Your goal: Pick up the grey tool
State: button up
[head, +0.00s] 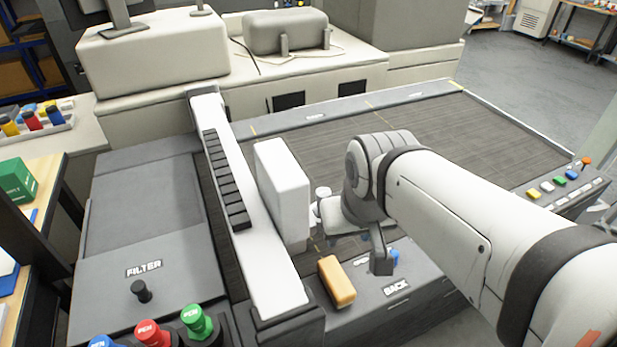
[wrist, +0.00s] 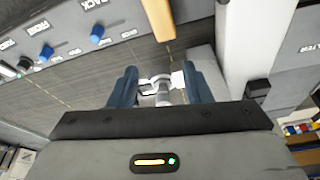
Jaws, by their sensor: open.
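In the wrist view, my gripper (wrist: 160,74) is open, with its two dark blue fingers spread apart. A small grey and white object (wrist: 162,88), which seems to be the grey tool, shows between the fingers over the dark slatted bed. It is partly hidden by my gripper, and I cannot tell how far below the fingers it lies. In the head view my arm reaches in from the right and largely hides my fingers and the spot beneath them.
A white upright block (head: 283,190) stands left of my arm, beside a long white rail (head: 262,250). An orange block (head: 336,282) sits near the front panel marked BACK (head: 396,289). The slatted bed (head: 440,130) is clear at the back right. Pen-labelled caps (head: 197,321) stand front left.

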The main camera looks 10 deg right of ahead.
jog(key=shift+o, duration=0.7)
jog(key=shift+w+d+f+m, duration=0.1)
jog(key=shift+w+m, duration=0.25)
jog(key=shift+m, duration=0.05)
jog(key=shift+o, duration=0.6)
jog(key=w+d+f+m+g+y+b, duration=0.1)
jog(key=w+m+b, duration=0.4)
jog(key=w+m, duration=0.4)
jog(key=m, duration=0.2)
jog(key=shift+w+f+m+b, duration=0.2)
jog(key=shift+w+m+b, duration=0.1)
jog(key=shift+w+m, duration=0.1)
jog(key=m+g+y+b, duration=0.1)
jog(key=m+y+b, duration=0.15)
jog(key=m, duration=0.75)
send_near(324, 192)
jog(key=shift+h, duration=0.35)
jog(key=x, duration=0.4)
jog(key=shift+w+f+b, duration=0.15)
jog(key=shift+f+b, duration=0.25)
jog(key=shift+f, duration=0.25)
jog(key=x, duration=0.7)
jog(key=shift+a, duration=0.4)
jog(key=c, duration=1.1)
